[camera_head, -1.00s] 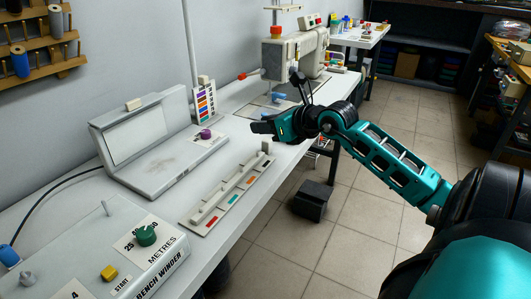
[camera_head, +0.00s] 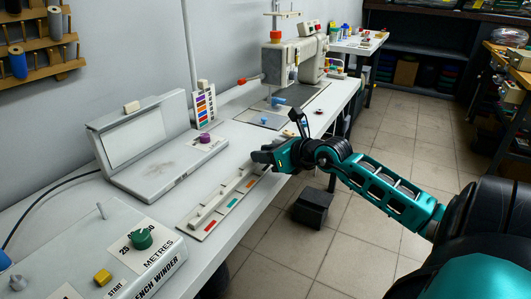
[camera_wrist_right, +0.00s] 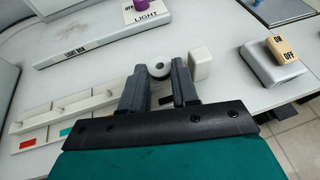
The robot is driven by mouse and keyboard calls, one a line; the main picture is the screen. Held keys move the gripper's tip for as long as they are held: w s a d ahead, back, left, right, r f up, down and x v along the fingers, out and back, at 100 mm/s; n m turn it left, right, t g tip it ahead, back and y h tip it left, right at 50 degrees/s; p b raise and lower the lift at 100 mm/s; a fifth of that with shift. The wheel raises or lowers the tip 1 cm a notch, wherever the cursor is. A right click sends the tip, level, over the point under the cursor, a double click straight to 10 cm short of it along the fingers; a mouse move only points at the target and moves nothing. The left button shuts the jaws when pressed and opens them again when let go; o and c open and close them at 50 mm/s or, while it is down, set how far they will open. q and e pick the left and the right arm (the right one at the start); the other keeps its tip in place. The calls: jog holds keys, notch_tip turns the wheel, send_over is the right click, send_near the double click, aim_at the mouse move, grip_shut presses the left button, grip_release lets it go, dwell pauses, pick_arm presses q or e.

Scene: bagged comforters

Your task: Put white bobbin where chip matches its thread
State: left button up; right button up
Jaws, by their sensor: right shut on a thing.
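The white bobbin (camera_wrist_right: 158,70) shows in the right wrist view as a small pale disc with a dark centre. My right gripper (camera_wrist_right: 160,76) is shut on it at the fingertips. In the head view this gripper (camera_head: 258,155) is over the far end of the chip rack, and the bobbin cannot be made out there. The chip rack (camera_head: 196,232) is a long pale strip with a raised rail. It has a red chip (camera_head: 210,226), a teal chip (camera_head: 232,203) and an orange chip (camera_head: 250,183); the gripper hides its far end. My left gripper is not in view.
A light box (camera_head: 150,178) with a purple knob (camera_head: 206,138) stands behind the rack. The bench winder (camera_head: 150,268) is at the near left, a sewing machine (camera_head: 290,58) beyond. A cream block (camera_wrist_right: 200,64) stands just right of the fingertips in the wrist view.

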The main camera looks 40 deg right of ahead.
jog(key=shift+f, duration=0.4)
jog(key=o, duration=1)
jog(key=shift+r, duration=0.3)
jog(key=shift+r+p, duration=0.35)
jog(key=shift+r, duration=0.2)
jog(key=p+v, duration=0.2)
jog(key=v, duration=1)
jog(key=shift+f, duration=0.2)
